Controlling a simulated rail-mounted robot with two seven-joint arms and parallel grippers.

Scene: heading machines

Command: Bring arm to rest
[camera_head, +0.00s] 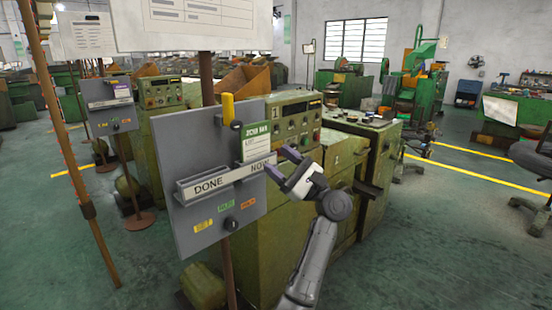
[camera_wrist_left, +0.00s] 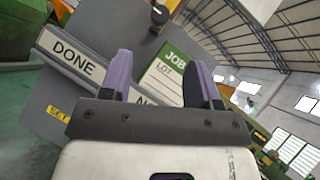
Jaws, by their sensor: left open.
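My left gripper (camera_head: 281,164) is open in front of the right edge of a grey board (camera_head: 185,225) in the head view. A green and white job card (camera_head: 257,145) stands upright at the board, in the NOW part of a rail (camera_head: 208,184) labelled DONE and NOW. In the left wrist view the purple fingers (camera_wrist_left: 163,82) are spread, and the card (camera_wrist_left: 165,85) shows beyond and between them. The gap between them looks empty. Whether a finger touches the card is unclear. My right gripper is in neither view.
The board hangs on a brown post (camera_head: 207,80), with a yellow bar (camera_head: 228,108) at its top and a black knob (camera_head: 230,223) below. A green machine (camera_head: 290,130) stands close behind. A second board (camera_head: 108,105) is at left. Floor at right (camera_head: 450,240) is mostly clear.

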